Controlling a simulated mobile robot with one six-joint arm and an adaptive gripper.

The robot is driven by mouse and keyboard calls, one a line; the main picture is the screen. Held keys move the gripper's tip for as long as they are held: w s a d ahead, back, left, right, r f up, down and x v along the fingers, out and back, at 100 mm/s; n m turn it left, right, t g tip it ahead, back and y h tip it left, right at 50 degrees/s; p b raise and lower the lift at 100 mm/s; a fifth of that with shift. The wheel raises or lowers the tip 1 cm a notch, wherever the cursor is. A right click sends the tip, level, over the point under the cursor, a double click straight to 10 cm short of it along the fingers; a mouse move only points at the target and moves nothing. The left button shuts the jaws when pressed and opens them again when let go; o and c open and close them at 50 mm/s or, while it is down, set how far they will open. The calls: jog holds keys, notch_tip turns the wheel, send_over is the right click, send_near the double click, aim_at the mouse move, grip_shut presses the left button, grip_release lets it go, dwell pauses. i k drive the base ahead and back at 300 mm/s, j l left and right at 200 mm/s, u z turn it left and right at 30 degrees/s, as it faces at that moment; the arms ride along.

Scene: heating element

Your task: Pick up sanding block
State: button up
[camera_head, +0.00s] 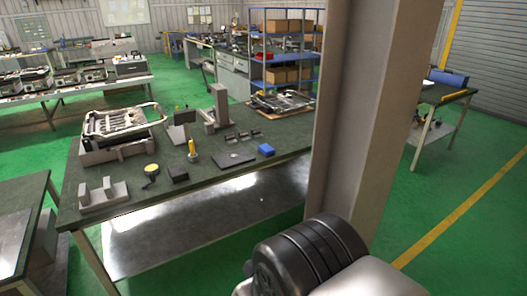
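No thing in the head view is clearly marked as the sanding block. A small blue block (266,150) lies near the right end of the dark-topped workbench (215,176). A small black block (178,174) lies near the bench's front edge, left of the middle. Either could be the sanding block; they are too small to tell. My gripper is not in view; only a dark and silver part of my arm shows at the bottom, apart from the bench.
A beige pillar (363,120) stands right of the bench. Green floor is open at the right.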

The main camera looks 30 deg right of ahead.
aim_at(266, 150)
jog(key=i+l+z, duration=0.1)
jog(key=i+l, duration=0.3)
jog(key=i+l+z, duration=0.15)
jog(key=i+l, duration=0.15)
jog(key=i, duration=0.3)
jog(key=i+l+z, duration=0.1)
jog(key=i+l, duration=0.2)
jog(key=i, duration=0.25)
jog(key=i+l+z, duration=0.15)
jog(key=i, duration=0.35)
jog(key=i+l+z, duration=0.1)
jog(key=i+l, duration=0.15)
jog(key=i, duration=0.3)
